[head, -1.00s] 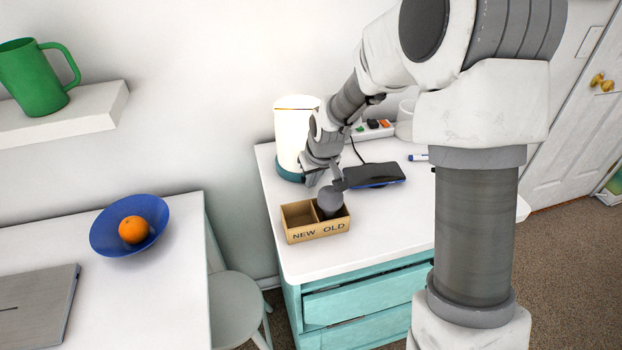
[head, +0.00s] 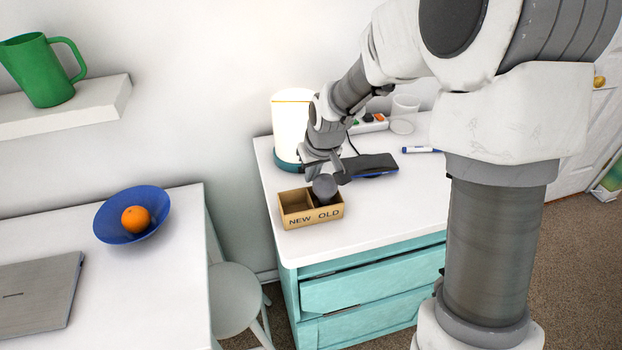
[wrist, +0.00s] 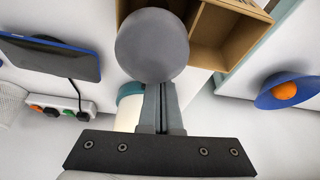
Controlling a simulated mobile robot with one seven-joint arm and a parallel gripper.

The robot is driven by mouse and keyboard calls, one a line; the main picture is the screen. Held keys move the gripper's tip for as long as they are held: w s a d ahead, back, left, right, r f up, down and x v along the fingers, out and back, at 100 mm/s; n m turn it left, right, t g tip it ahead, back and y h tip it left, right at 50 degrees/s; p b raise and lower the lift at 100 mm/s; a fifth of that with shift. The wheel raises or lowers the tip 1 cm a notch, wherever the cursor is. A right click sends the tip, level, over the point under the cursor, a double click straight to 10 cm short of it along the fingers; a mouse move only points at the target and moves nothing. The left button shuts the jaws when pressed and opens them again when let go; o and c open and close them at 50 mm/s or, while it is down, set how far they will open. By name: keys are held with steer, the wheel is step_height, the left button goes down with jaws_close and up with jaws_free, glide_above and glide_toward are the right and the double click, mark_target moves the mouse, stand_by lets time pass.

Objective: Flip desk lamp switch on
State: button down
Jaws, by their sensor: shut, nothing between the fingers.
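The desk lamp (head: 291,122) has a pale, bright cylindrical shade and a teal base. It stands at the back left of the white-topped cabinet, partly behind my wrist. It also shows partly in the wrist view (wrist: 129,105), beside my fingers. I cannot make out a switch on it. My gripper (wrist: 162,90) is shut and empty, in front of the lamp and above the box. A round grey bulb (head: 325,186) is at the compartment marked OLD; in the wrist view the bulb (wrist: 152,45) appears at my fingertips, and I cannot tell whether they touch.
The cardboard box (head: 298,222) is marked NEW and OLD. A dark, blue-edged device (head: 375,164), a power strip (head: 372,122), a marker (head: 420,150) and a white cup (head: 405,104) are on the cabinet (head: 395,210). Its front right is clear.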

steer(key=v, duration=0.6)
steer(key=shift+a, duration=0.25)
steer(key=shift+s+r+p, duration=0.2)
steer(key=shift+p, duration=0.1)
steer(key=s+d+r+m+p, duration=0.1)
steer(key=s+d+r, duration=0.2)
steer(key=s, duration=0.5)
steer(key=s+d+r+m+t+h, duration=0.1)
steer(key=s+d+r, duration=0.2)
steer(key=s+r, duration=0.3)
steer(key=s+d+r+m+p, duration=0.1)
steer(key=s+d+r, duration=0.2)
steer(key=s, duration=0.7)
step_height(320, 180, up, 2)
steer(key=shift+d+r+m+p, duration=0.1)
steer(key=shift+d+m+p, duration=0.1)
steer(key=shift+m+p, duration=0.15)
